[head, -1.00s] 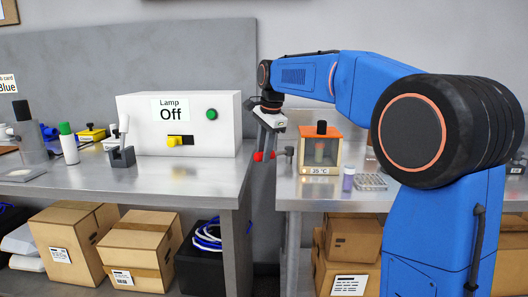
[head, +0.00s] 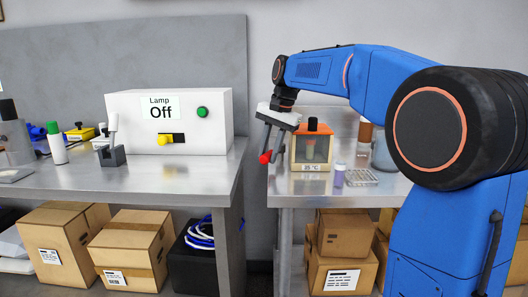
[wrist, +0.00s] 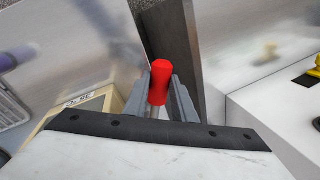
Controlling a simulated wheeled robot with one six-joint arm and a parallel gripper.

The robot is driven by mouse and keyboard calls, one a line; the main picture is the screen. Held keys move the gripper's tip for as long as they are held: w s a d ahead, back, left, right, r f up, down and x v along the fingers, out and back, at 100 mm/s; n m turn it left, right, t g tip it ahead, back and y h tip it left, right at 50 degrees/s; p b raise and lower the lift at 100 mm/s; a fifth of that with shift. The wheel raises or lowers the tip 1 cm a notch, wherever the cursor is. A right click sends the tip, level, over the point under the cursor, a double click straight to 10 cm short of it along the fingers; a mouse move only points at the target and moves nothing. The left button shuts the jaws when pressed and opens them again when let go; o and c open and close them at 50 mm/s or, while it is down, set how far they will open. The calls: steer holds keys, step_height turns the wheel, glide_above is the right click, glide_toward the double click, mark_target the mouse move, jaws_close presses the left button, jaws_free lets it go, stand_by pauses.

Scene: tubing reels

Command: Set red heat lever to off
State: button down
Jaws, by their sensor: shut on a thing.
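The red lever handle (wrist: 160,76) stands between the two grey fingers of my gripper (wrist: 160,98) in the wrist view, with a short pale shaft under it. In the head view the red handle (head: 265,158) shows at the tips of my gripper (head: 269,146), left of the orange-topped heater box (head: 297,147). My gripper is shut on the handle. The box has a label reading 25 °C. The lever's base and its off mark are hidden, so I cannot tell its setting.
A white lamp box (head: 200,140) reading "Off", with a yellow slider and green button, stands on the left bench (head: 190,180). A gap parts the two benches. A small purple-capped vial (head: 339,176) and a rack (head: 362,178) lie right of the heater box.

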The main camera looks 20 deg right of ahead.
steer(key=shift+s+d+n, duration=0.2)
steer(key=shift+d+n, duration=0.1)
steer(key=shift+n, duration=0.1)
steer(key=c, duration=1.5)
jaws_free()
steer(key=shift+o, duration=0.2)
steer(key=shift+r, duration=0.1)
steer(key=v, duration=1.7)
steer(key=shift+d, duration=0.2)
steer(key=shift+r, duration=0.15)
